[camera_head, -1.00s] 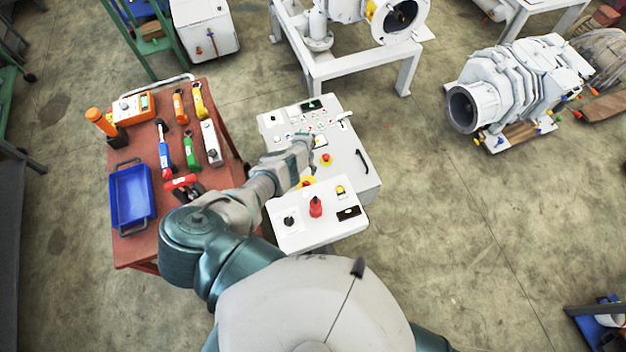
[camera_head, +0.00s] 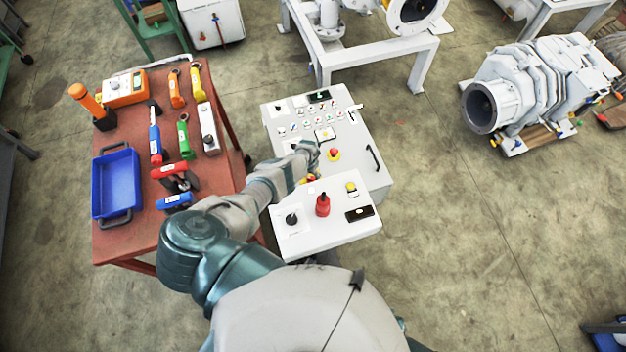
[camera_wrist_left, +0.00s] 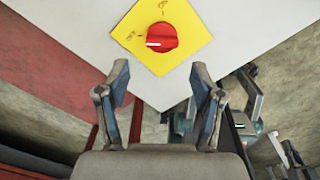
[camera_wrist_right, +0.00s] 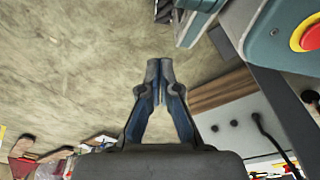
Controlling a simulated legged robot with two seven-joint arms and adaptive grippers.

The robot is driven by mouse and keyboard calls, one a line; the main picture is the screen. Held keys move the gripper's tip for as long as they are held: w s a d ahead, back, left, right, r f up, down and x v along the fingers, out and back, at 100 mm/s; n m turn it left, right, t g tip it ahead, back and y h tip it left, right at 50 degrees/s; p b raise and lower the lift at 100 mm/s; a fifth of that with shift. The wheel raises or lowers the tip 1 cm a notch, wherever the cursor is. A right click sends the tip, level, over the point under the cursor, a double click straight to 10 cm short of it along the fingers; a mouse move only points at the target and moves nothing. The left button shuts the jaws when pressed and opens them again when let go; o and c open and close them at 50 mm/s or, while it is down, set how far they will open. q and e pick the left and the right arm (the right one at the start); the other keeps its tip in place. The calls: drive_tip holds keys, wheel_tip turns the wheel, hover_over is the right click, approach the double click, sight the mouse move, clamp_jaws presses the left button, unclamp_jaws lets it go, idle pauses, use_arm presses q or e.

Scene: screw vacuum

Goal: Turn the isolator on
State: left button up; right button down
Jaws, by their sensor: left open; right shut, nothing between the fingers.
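The isolator is a red rotary knob (camera_wrist_left: 161,38) on a yellow diamond plate (camera_wrist_left: 185,15) in the left wrist view. A white mark on the knob lies about level. My left gripper (camera_wrist_left: 160,75) is open, with its fingers pointing toward the plate and apart from the knob. In the head view my left gripper (camera_head: 308,158) is over the white control console (camera_head: 352,120) and partly hides the yellow plate (camera_head: 312,177). My right gripper (camera_wrist_right: 160,70) is shut and empty over the floor in the right wrist view.
A lower panel (camera_head: 345,228) carries a red knob (camera_head: 322,205) and a black knob (camera_head: 291,219). A red emergency button (camera_head: 333,154) is right beside my left gripper. A red tool cart (camera_head: 135,235) stands left, under my left arm's side.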

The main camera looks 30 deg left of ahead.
sight(310, 179)
use_arm(q)
drive_tip(key=f+b, duration=0.1)
drive_tip(key=f, duration=0.2)
drive_tip(key=shift+w+a+f+b, duration=0.2)
drive_tip(key=shift+a+b, duration=0.15)
drive_tip(key=shift+b, duration=0.05)
drive_tip(key=shift+d+f+b, duration=0.2)
drive_tip(key=shift+d+b, duration=0.25)
drive_tip(key=shift+d, duration=0.65)
drive_tip(key=shift+s+r, duration=0.1)
drive_tip(key=shift+a, duration=0.6)
drive_tip(key=shift+a+f, duration=0.25)
drive_tip(key=shift+a, duration=0.05)
drive_tip(key=shift+c, duration=0.7)
drive_tip(key=shift+a+f, duration=0.15)
drive_tip(key=c, duration=0.8)
drive_tip(key=shift+d, duration=0.25)
drive_tip(key=shift+c, duration=1)
drive_tip(key=shift+d+r, duration=0.2)
drive_tip(key=shift+d, duration=0.3)
drive_tip(key=shift+a, duration=0.4)
use_arm(e)
drive_tip(key=w+r, duration=0.4)
drive_tip(key=r, duration=0.3)
drive_tip(key=shift+w+t, duration=0.3)
drive_tip(key=shift+w, duration=0.05)
